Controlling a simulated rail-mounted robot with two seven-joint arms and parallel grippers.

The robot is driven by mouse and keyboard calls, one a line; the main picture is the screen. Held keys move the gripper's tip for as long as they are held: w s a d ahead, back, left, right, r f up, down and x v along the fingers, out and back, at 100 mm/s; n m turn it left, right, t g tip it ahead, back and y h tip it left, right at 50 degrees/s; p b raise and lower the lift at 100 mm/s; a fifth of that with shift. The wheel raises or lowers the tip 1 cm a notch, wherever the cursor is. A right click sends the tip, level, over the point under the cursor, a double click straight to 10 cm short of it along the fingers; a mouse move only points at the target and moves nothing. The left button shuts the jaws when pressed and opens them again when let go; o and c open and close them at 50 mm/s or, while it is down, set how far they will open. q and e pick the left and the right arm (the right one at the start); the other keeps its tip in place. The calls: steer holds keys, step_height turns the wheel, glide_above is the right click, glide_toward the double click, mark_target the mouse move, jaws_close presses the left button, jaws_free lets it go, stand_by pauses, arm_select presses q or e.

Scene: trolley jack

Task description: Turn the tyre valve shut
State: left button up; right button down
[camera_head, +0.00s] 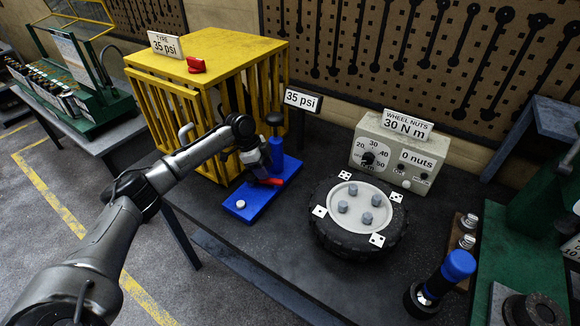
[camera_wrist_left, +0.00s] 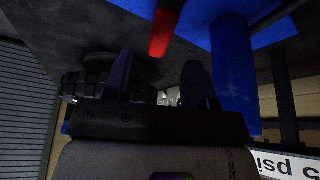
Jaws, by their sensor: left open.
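A red lever (camera_head: 271,182) sits low beside the blue pump-like cylinder (camera_head: 276,150) on a blue base plate (camera_head: 240,206); I take it for the valve handle. My left gripper (camera_head: 264,172) is close above the lever, partly hiding it. In the left wrist view, the gripper's dark fingers (camera_wrist_left: 158,84) are spread with nothing held between them. The red lever (camera_wrist_left: 164,33) shows beyond the fingertips, apart from them in the picture, and the blue cylinder (camera_wrist_left: 233,75) stands to the right. Contact cannot be told. My right gripper is not in view.
A "35 psi" sign (camera_head: 303,100) is beside the cylinder. A tyre (camera_head: 358,238) with wheel nuts lies to the right, before a dial box (camera_head: 398,150). A blue-topped tool (camera_head: 458,266) stands front right.

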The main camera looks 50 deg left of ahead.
arm_select(q)
steer(key=w+d+r, duration=0.1)
steer(key=d+r, duration=0.2)
steer(key=d, duration=0.2)
steer(key=w+d+r+p, duration=0.1)
steer(key=w+d+r, duration=0.1)
steer(key=d, duration=0.4)
steer(key=shift+r, duration=0.8)
steer(key=shift+d, duration=0.1)
